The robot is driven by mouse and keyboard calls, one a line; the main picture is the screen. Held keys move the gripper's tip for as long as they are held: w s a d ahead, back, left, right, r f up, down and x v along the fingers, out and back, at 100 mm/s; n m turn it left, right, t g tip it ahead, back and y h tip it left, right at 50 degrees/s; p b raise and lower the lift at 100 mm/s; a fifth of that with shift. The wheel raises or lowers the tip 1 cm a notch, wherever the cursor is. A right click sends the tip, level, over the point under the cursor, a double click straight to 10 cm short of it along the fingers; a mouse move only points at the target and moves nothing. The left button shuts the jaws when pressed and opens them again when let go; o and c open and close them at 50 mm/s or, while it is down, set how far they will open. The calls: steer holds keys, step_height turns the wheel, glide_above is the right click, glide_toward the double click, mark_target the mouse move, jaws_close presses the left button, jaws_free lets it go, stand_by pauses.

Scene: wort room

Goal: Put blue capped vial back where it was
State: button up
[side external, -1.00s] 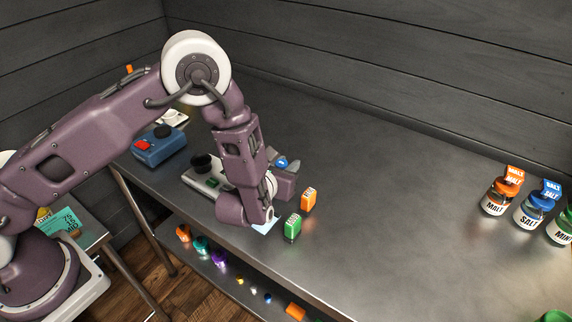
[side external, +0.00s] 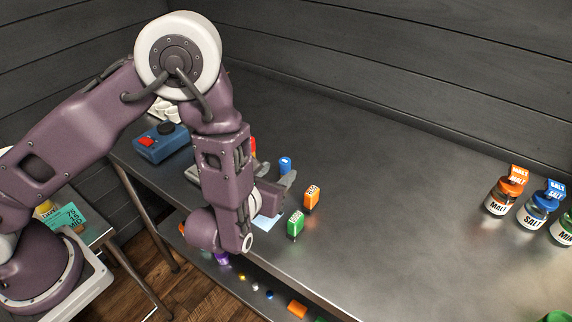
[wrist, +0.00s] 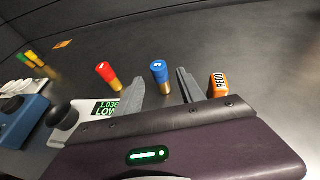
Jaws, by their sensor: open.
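The blue capped vial (wrist: 160,70) stands upright on the steel bench, with a brass-coloured lower end. In the wrist view it shows between the two finger lines of my gripper (wrist: 160,78), apart from both fingers. In the side view the vial (side external: 285,164) shows just behind the grey fingers of my gripper (side external: 280,186), which is low over the bench. The gripper is open and empty. A red capped vial (wrist: 107,74) stands left of the blue one; in the side view it is mostly hidden by my arm.
An orange block (side external: 311,199) and a green block (side external: 295,225) stand close right of my gripper. A light blue sheet (side external: 266,222) lies beside them. A pale device with a display (wrist: 100,110) and a blue box (side external: 160,143) are left. Labelled jars (side external: 535,208) stand far right; the bench between is clear.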

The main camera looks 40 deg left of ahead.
steer(key=v, duration=0.3)
steer(key=shift+s+r, duration=0.15)
steer(key=shift+s, duration=0.2)
steer(key=s+a+r+n+g+y, duration=0.2)
steer(key=a+r+n+y, duration=0.4)
steer(key=a+r+n, duration=0.45)
steer(key=s+a+r+n+g+y, duration=0.1)
steer(key=s+a+r+n+g, duration=0.2)
steer(key=s+a+n+g, duration=0.6)
steer(key=s+d+n+h, duration=0.2)
steer(key=s+n+h, duration=0.3)
steer(key=s+n, duration=0.55)
steer(key=s+d+r+n+t+h, duration=0.1)
steer(key=d+r+n+t+h, duration=0.2)
steer(key=d, duration=0.4)
step_height(320, 180, up, 3)
steer(key=shift+s+f+n+h, duration=0.3)
steer(key=shift+n+h, duration=0.1)
steer(key=shift+h, duration=0.4)
